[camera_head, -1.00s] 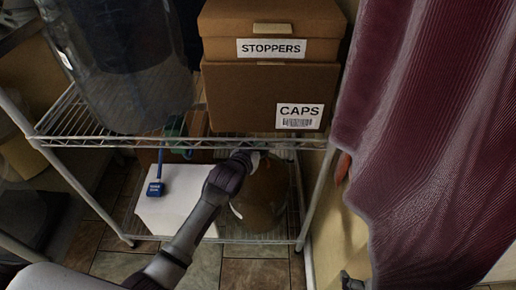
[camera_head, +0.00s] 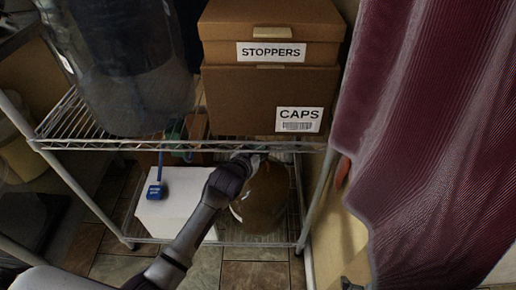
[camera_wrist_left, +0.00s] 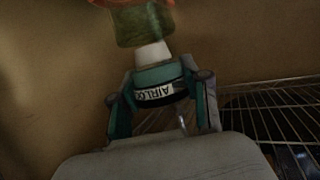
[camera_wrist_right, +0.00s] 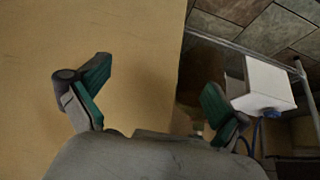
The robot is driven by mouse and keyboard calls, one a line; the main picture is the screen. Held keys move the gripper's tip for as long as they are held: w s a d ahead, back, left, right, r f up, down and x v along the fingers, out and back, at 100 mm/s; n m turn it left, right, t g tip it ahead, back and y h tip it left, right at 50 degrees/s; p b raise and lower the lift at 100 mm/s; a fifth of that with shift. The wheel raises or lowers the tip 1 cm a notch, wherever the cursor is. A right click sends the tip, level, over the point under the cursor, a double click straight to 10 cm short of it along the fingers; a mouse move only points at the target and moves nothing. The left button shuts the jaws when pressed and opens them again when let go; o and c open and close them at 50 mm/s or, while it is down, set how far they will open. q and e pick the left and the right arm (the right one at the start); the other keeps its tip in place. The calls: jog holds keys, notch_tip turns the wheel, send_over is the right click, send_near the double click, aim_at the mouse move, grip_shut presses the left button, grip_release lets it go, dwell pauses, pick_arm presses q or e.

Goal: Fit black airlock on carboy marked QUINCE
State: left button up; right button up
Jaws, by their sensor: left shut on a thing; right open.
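In the head view my left arm reaches under the upper shelf to an amber carboy (camera_head: 265,205) on the lower shelf; the shelf edge partly hides this gripper. No QUINCE marking is readable. My right gripper (camera_wrist_right: 150,88) is open and empty in the right wrist view.
Boxes marked STOPPERS (camera_head: 270,50) and CAPS (camera_head: 265,98) and a large clear vessel (camera_head: 120,70) stand on the upper wire shelf. A maroon curtain (camera_head: 430,120) hangs right.

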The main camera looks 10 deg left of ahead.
jog(key=shift+s+d+f, duration=0.15)
jog(key=shift+s+d, duration=0.05)
jog(key=shift+s, duration=0.15)
jog(key=shift+s+f+g, duration=0.1)
jog(key=shift+s+g, duration=0.15)
jog(key=shift+g, duration=0.05)
jog(key=shift+s, duration=0.1)
jog(key=shift+s+d+f, duration=0.1)
jog(key=shift+s, duration=0.15)
jog(key=shift+s+d+f+g, duration=0.1)
jog(key=shift+s+g, duration=0.15)
jog(key=shift+g, duration=0.15)
pick_arm(q)
jog(key=shift+p, duration=0.4)
pick_arm(e)
jog(key=shift+s+d+f+g, duration=0.1)
jog(key=shift+s+d+g, duration=0.1)
jog(key=shift+s, duration=0.2)
jog(key=shift+s+d+g, duration=0.1)
jog(key=shift+s+g, duration=0.1)
jog(key=shift+s, duration=0.15)
jog(key=shift+s+f+h, duration=0.1)
jog(key=shift+s+h, duration=0.2)
jog(key=shift+s, duration=0.15)
pick_arm(q)
jog(key=shift+f, duration=0.1)
pick_arm(e)
jog(key=shift+s+d+g, duration=0.1)
jog(key=shift+s+g, duration=0.1)
jog(key=shift+g, duration=0.1)
